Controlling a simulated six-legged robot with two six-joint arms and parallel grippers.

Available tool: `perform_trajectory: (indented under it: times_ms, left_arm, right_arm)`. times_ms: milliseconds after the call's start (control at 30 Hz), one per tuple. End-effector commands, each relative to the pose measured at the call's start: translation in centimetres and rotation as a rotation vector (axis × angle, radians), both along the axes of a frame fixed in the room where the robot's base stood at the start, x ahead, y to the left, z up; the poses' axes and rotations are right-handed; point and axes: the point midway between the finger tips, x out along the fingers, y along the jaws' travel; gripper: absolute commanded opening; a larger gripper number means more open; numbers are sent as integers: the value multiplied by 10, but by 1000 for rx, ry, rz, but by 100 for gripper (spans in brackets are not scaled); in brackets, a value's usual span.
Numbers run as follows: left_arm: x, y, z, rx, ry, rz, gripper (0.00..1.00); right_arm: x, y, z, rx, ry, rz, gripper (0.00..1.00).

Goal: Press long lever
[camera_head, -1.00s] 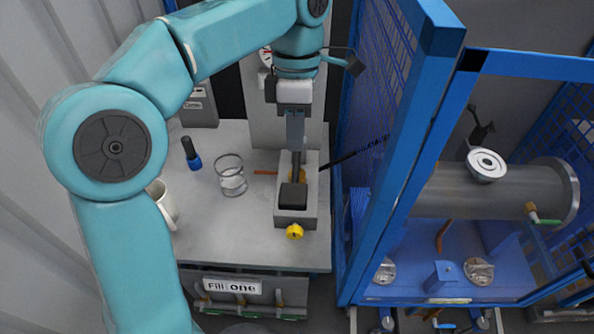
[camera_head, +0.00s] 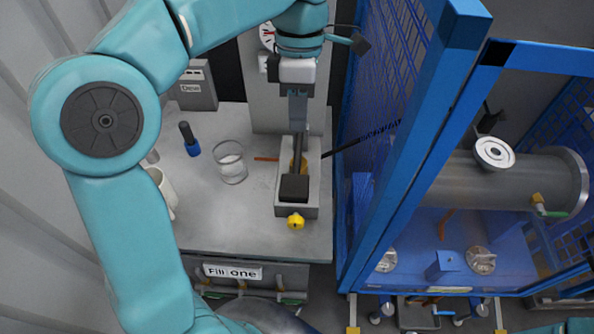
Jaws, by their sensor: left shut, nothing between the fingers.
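A light grey open-topped box (camera_head: 313,170) stands on the table, with a dark block (camera_head: 294,188) at its near end and a yellow knob (camera_head: 296,221) on its front. A long thin black rod (camera_head: 345,147), which looks like the long lever, slants up from the box's right side toward the blue cage. My left gripper (camera_head: 298,158) points down over the box, shut and empty. Its dark fingers overlap the box interior and I cannot tell whether they touch the block. My right gripper is not in view.
A glass (camera_head: 231,163), a white mug (camera_head: 164,191) and a blue-black object (camera_head: 189,139) stand left of the box. A blue cage frame (camera_head: 408,150) rises close on the right, with a metal cylinder (camera_head: 450,180) behind it. The table's front middle (camera_head: 240,220) is clear.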

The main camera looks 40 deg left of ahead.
Motion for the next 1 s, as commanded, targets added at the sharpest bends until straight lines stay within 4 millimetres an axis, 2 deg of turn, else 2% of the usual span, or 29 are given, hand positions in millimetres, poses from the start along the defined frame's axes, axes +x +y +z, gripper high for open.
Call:
perform_trajectory:
  times_ms: [167,400,600,800,1000]
  left_arm:
    - [-5,-2,-30,0,6,0,0]
    - [-13,-7,-80,0,6,0,0]
    - [-19,-10,-114,0,5,1,0]
    - [-21,-12,-130,0,2,2,0]
    - [-22,-12,-133,0,1,1,0]
  right_arm:
    - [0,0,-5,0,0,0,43]
    - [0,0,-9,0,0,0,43]
    - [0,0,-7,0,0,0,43]
    - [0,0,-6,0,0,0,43]
    - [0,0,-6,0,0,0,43]
